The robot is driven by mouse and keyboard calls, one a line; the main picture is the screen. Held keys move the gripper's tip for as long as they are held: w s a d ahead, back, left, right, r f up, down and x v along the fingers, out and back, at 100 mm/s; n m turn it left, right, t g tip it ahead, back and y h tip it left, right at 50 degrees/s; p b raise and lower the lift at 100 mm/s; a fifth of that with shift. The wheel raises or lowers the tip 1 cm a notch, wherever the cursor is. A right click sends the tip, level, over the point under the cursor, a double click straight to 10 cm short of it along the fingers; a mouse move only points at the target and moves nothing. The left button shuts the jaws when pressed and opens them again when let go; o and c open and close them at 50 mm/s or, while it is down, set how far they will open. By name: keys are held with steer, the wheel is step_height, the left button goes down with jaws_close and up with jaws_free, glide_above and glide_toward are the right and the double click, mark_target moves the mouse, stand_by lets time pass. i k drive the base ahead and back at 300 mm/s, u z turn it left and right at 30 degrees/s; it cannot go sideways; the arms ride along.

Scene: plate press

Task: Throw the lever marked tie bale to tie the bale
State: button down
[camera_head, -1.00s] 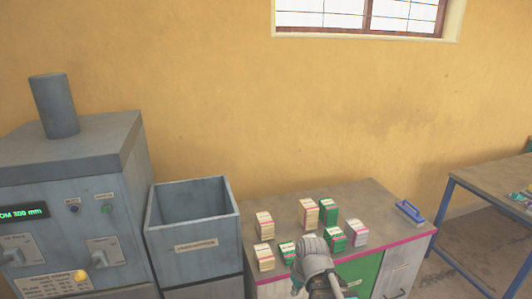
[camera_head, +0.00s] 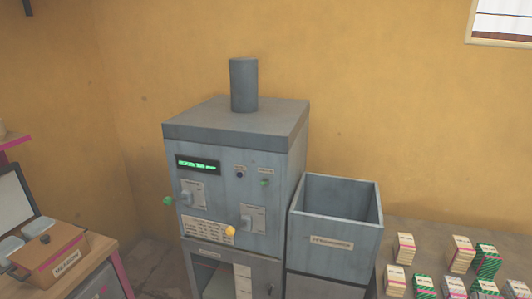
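The grey press (camera_head: 232,150) stands against the yellow wall, with a dark cylinder (camera_head: 243,85) on top. Its front has a left lever (camera_head: 187,197) and a right lever (camera_head: 247,217), each on a pale plate. The lettering on both plates is too small to read, so I cannot tell which is marked tie bale. A lit green display (camera_head: 198,164) sits above the left lever; its text is not legible. A yellow knob (camera_head: 230,231) is below, between the levers. My gripper is not in view.
A grey open bin (camera_head: 334,245) stands right of the press. Several small cartons (camera_head: 461,253) are on the bench at far right. A table with a brown box (camera_head: 48,262) is at lower left. Floor shows between that table and the press.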

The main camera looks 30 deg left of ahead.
mark_target(167, 201)
steer(key=u, duration=1.15)
